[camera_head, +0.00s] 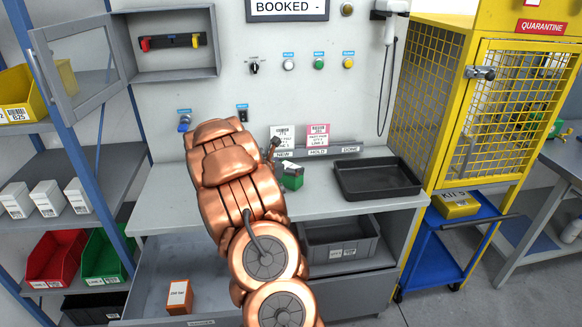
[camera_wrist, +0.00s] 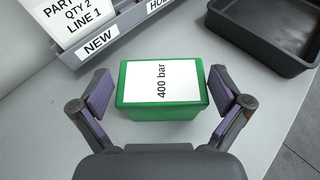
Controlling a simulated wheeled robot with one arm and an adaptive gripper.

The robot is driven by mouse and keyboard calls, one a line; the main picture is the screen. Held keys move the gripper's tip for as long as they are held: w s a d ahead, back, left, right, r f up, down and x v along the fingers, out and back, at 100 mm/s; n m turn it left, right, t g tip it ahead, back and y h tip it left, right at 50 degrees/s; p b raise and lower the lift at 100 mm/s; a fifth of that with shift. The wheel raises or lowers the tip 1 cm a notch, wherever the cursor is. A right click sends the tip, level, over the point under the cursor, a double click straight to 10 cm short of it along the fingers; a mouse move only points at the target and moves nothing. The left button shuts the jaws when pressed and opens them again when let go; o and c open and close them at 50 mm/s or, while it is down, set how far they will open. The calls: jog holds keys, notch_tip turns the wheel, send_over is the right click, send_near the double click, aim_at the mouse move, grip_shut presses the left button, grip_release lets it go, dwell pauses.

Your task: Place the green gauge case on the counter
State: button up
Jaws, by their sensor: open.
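The green gauge case (camera_wrist: 160,112) has a white top label reading "400 bar". It sits on the grey counter (camera_wrist: 40,125) in front of the "NEW" label strip. In the head view the green case (camera_head: 292,180) shows just right of my copper-coloured arm. My gripper (camera_wrist: 164,108) is open, with one purple-padded finger on each side of the case. A gap shows between each finger and the case. In the head view my arm hides most of the gripper.
A black tray (camera_head: 376,178) stands on the counter to the right of the case. Cards stand in a rack (camera_head: 318,150) behind it. Below the counter, an open drawer holds an orange-brown box (camera_head: 178,297), beside a grey bin (camera_head: 340,240). The counter's left part is clear.

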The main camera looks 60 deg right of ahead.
jog(key=b+v, duration=0.1)
jog(key=v, duration=0.9)
jog(key=shift+s+a+r, duration=0.1)
jog(key=shift+a+r, duration=0.05)
jog(key=shift+a, duration=0.05)
jog(key=s+a+m+y, duration=0.4)
jog(key=s+a, duration=0.3)
jog(key=a, duration=0.9)
jog(key=s+a+m+y, duration=0.5)
jog(key=s+a+m, duration=0.2)
jog(key=a, duration=1)
jog(key=s+a+r+m+y, duration=0.1)
jog(key=s+a+m+y, duration=0.3)
jog(key=a, duration=1.3)
jog(key=s+m, duration=0.1)
jog(key=s, duration=0.3)
jog(key=shift+s+m, duration=0.3)
jog(key=shift+s, duration=0.1)
jog(key=shift+r, duration=0.15)
